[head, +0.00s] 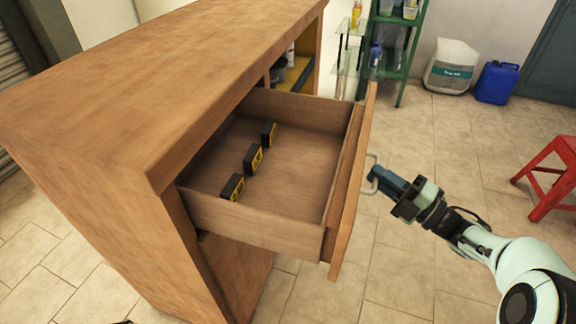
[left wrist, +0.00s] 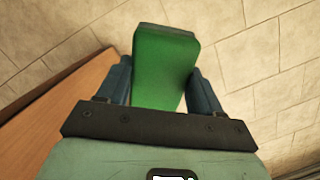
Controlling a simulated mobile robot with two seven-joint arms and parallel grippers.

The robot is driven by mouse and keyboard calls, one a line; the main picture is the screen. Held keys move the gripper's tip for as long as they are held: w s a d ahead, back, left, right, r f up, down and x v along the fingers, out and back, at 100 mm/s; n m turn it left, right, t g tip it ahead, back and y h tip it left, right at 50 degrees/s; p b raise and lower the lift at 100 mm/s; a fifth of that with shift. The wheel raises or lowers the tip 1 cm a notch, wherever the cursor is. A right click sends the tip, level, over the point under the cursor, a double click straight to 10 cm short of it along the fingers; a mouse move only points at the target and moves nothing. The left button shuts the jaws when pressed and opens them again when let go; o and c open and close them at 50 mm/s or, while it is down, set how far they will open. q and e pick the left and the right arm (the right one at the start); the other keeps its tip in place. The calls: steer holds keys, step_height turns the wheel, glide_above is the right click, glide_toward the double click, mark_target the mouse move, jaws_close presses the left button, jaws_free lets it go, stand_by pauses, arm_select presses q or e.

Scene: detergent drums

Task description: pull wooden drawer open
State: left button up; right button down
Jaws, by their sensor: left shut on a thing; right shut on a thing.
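The wooden drawer (head: 262,221) stands well out from the wooden cabinet (head: 150,110), and its inside shows. Several small black and yellow boxes stand in a row on its floor, among them a middle one (head: 253,159). A metal handle (head: 369,175) sits on the outer face of the drawer front. My right gripper (head: 374,177) is shut on this handle. My left gripper (left wrist: 155,85) is outside the head view. In the left wrist view it is shut on a green block-like object (left wrist: 165,62), held between its two fingers.
A green shelf rack (head: 412,45) with bottles stands at the back. A white sack (head: 452,66) and a blue canister (head: 496,82) stand by the wall. A red stool (head: 553,170) is at the right.

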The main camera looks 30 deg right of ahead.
steer(key=c, duration=1.2)
jaws_free()
steer(key=shift+s, duration=0.1)
steer(key=shift+v, duration=5.95)
